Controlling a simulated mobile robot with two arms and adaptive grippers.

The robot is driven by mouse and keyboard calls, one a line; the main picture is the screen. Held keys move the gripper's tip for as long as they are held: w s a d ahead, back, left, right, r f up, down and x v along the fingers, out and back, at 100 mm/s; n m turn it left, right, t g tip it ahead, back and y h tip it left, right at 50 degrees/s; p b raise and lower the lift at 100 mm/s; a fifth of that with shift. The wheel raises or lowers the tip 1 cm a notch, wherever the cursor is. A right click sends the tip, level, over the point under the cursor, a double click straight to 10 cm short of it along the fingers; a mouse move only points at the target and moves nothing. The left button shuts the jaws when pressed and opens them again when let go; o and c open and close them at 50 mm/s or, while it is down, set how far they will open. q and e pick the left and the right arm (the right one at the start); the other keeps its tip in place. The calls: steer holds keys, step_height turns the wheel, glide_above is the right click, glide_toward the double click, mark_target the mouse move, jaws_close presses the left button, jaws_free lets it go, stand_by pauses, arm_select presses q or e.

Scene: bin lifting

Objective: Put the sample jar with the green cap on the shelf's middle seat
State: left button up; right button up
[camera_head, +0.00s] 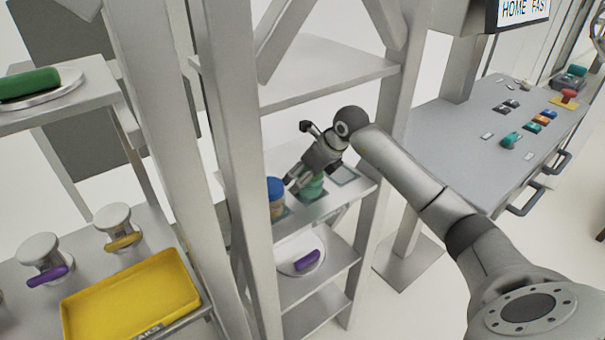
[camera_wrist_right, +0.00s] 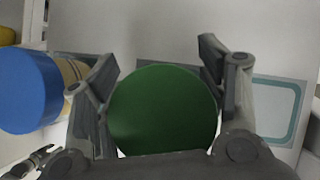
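The jar with the green cap (camera_head: 312,187) stands on the shelf board, between a blue-capped jar and an empty outlined seat. This place looks like the middle seat. My right gripper (camera_head: 300,181) reaches down at it, tilted. In the right wrist view the green cap (camera_wrist_right: 163,112) nearly fills the gap between the two fingers of my right gripper (camera_wrist_right: 160,75). The fingers lie at its left and right edges; whether they press on it I cannot tell. A small dark part at the lower left there may be my left gripper (camera_wrist_right: 32,162), cut off and unclear.
The blue-capped jar (camera_head: 275,192) stands close to the left of the gripper. The empty seat (camera_head: 345,175) is to the right. Shelf posts (camera_head: 255,200) and an upper board (camera_head: 325,75) surround the place. A plate with a purple item (camera_head: 306,261) is below. A yellow tray (camera_head: 130,297) stands at left.

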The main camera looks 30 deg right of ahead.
steer(key=shift+o, duration=1.4)
steer(key=shift+r, duration=0.15)
steer(key=b+v, duration=0.2)
steer(key=v, duration=0.8)
steer(key=shift+s+d+r, duration=0.1)
steer(key=shift+r, duration=0.1)
steer(key=shift+s+d+r, duration=0.1)
steer(key=shift+s+r, duration=0.3)
steer(key=shift+r, duration=0.2)
